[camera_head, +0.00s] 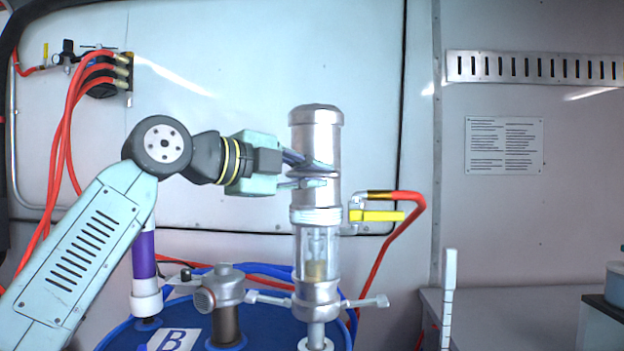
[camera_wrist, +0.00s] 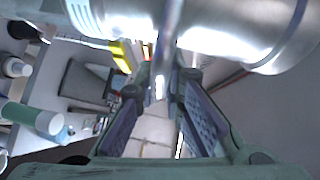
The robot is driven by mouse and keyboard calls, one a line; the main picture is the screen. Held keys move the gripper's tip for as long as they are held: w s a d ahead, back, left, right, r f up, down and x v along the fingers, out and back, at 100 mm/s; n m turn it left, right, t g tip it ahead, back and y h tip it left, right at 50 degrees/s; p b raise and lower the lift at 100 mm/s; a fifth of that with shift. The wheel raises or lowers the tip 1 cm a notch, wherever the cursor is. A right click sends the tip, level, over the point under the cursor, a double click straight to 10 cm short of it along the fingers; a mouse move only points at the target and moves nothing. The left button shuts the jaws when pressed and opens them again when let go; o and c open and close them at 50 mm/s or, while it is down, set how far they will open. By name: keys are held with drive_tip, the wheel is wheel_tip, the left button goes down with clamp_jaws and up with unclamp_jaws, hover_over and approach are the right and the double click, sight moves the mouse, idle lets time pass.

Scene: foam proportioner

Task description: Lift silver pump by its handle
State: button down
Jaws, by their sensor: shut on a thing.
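In the wrist view the pump (camera_wrist: 235,25) crosses the top as a bright, blurred cylinder. A thin grey bar, which looks like its handle (camera_wrist: 168,45), runs between the fingers (camera_wrist: 160,85). The exact contact is hard to make out. Whether the pump's foot is clear of what is below cannot be told.
A purple and white tube (camera_head: 144,262) and a grey fitting (camera_head: 225,300) stand on the drum, left of the pump. A yellow-handled valve with a red hose (camera_head: 385,215) is close on the right. A grey counter (camera_head: 500,315) lies farther right.

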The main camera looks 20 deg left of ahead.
drive_tip(key=c, duration=1.9)
unclamp_jaws()
drive_tip(key=shift+f, duration=0.1)
drive_tip(key=shift+c, duration=0.2)
drive_tip(key=shift+s, duration=0.1)
drive_tip(key=v, duration=1.2)
